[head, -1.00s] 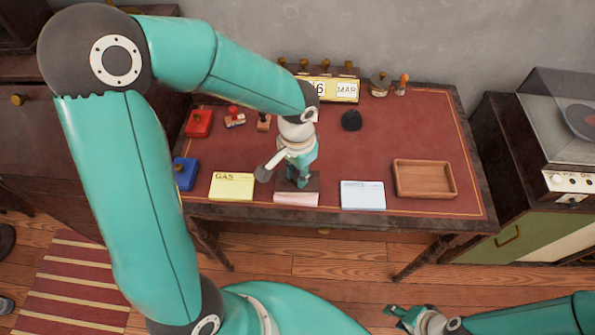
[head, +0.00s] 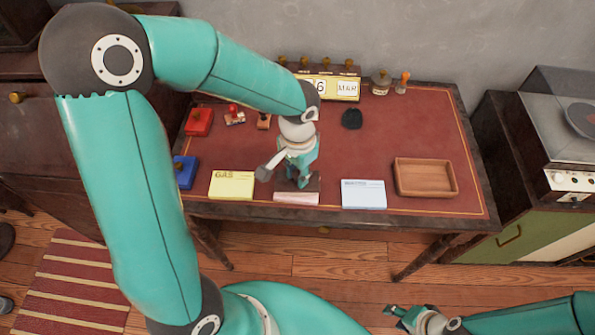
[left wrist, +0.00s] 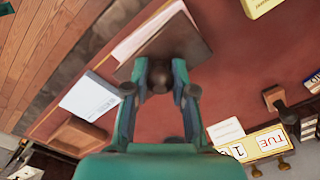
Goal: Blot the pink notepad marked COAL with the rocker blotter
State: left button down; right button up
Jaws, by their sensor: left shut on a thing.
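The pink notepad (head: 297,198) lies near the front edge of the desk, mostly covered; its mark cannot be read. It also shows in the left wrist view (left wrist: 144,30). The rocker blotter (head: 313,182) is a dark brown block with a round knob, over the notepad; in the left wrist view its block (left wrist: 188,42) covers much of the pad. Whether it touches the paper is hard to tell. My left gripper (head: 300,182) is shut on the knob, seen between its fingertips in the left wrist view (left wrist: 160,78). My right gripper (head: 395,312) is low, away from the desk.
A yellow GAS pad (head: 232,188) lies left of the notepad, a pale blue pad (head: 364,197) right. A wooden tray (head: 425,194) stands further right. A blue box (head: 185,173), red box (head: 198,123), stamps (head: 235,119) and a calendar (head: 345,88) stand around.

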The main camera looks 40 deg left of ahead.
pick_arm(q)
jog(key=shift+d, duration=0.1)
jog(key=shift+w+d+r+g+y, duration=0.1)
jog(key=shift+w+d+g+y, duration=0.35)
jog(key=shift+g+y, duration=0.4)
jog(key=shift+s+a+t, duration=0.1)
jog(key=shift+a+t, duration=0.05)
jog(key=shift+t, duration=0.1)
jog(key=shift+s+a+t+h+b, duration=0.3)
jog(key=shift+a+t+h+b, duration=0.1)
jog(key=shift+h, duration=0.25)
jog(key=shift+s+h, duration=0.15)
jog(key=shift+h, duration=0.15)
jog(key=shift+s+a+t+h, duration=0.15)
jog(key=shift+a+t+h, duration=0.15)
jog(key=shift+t, duration=0.2)
jog(key=shift+s+a+t+h, duration=0.2)
jog(key=shift+t+h, duration=0.2)
jog(key=shift+h, duration=0.2)
jog(key=shift+w, duration=0.1)
